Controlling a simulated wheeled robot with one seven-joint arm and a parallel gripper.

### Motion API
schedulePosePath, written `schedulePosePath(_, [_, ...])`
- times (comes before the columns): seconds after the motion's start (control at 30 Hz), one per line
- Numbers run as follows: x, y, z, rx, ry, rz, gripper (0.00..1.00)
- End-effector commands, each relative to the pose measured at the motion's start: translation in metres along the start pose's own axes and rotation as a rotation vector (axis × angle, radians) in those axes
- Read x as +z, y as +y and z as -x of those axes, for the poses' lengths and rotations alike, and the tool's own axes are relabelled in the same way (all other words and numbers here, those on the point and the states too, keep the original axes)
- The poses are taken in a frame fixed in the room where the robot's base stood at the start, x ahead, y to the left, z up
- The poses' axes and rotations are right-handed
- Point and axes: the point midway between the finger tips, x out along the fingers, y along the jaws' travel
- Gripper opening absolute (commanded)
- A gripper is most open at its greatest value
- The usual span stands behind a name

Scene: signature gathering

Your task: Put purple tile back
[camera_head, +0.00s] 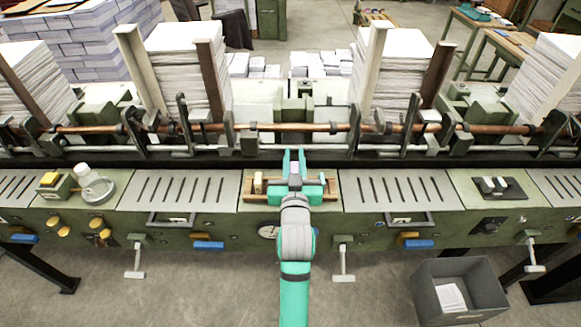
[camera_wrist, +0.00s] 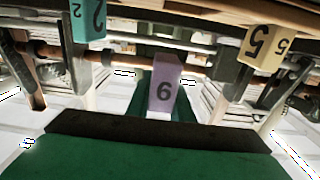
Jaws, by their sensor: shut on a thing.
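My gripper (camera_head: 294,157) is shut on a small purple tile (camera_head: 294,168) in the middle of the head view, at the long green machine. In the wrist view the purple tile (camera_wrist: 165,88) shows a digit that reads as 6 or 9. A shallow wooden tray (camera_head: 332,190) lies below and around my gripper on the machine's front ledge. A cream tile (camera_head: 258,184) stands at its left; in the wrist view the cream tile (camera_wrist: 262,45) bears a 5. A teal tile (camera_wrist: 88,18) with a 2 also shows there. My gripper hides the tray's middle.
A long copper-coloured rod (camera_head: 220,127) with dark brackets runs behind the tray. Slotted metal plates (camera_head: 180,190) flank the tray. A glass dish (camera_head: 97,190) stands at left. Tall paper stacks (camera_head: 400,65) stand behind. A grey bin (camera_head: 460,287) is on the floor at right.

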Motion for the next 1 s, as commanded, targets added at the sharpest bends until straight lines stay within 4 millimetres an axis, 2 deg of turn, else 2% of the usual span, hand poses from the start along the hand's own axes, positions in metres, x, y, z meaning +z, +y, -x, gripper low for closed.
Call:
schedulePosePath(0.27, [0.019, -0.009, -0.012, 0.001, -0.001, -0.001, 0.00])
schedulePosePath(0.5, [0.050, -0.013, -0.015, 0.000, -0.001, 0.000, 0.00])
schedulePosePath(0.93, [0.056, -0.008, -0.014, 0.007, 0.000, 0.000, 0.00])
schedulePosePath(0.97, [0.056, -0.008, -0.014, 0.007, 0.000, 0.000, 0.22])
schedulePosePath(1.0, [0.056, -0.008, -0.014, 0.007, 0.000, 0.000, 0.32])
